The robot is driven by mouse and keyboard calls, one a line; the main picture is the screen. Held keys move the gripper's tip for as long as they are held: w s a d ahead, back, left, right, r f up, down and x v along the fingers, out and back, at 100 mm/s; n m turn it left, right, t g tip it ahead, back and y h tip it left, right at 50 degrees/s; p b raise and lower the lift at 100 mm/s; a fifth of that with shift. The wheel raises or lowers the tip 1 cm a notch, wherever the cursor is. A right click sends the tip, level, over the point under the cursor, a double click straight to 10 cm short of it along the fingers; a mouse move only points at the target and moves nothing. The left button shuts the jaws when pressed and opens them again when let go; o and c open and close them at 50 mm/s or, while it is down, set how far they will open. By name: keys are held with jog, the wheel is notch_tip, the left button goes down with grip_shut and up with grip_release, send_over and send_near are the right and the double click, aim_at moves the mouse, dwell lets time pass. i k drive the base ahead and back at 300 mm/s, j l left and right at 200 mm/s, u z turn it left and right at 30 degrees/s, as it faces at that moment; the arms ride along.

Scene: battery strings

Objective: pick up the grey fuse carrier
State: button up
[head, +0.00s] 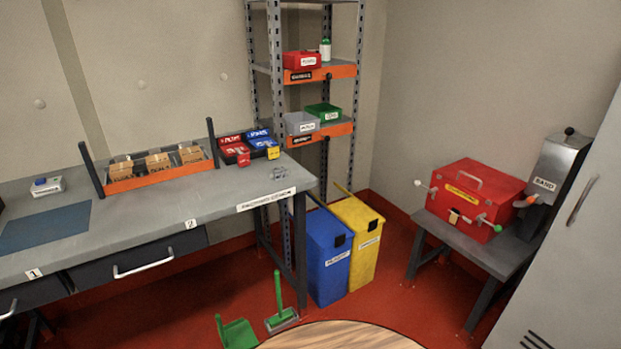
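No thing in the head view can be told for certain as the grey fuse carrier. A small light grey object (280,173) lies on the workbench near its right end, in front of the red and blue boxes; it is too small to make out. My gripper is not in view.
The grey workbench (150,210) has an orange rack of cardboard boxes (160,175) at its back. A metal shelf with small bins, blue (329,262) and yellow (362,240) bins, and a red box (475,195) stand rightward.

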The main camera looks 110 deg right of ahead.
aim_at(278, 173)
jog(key=z, duration=3.65)
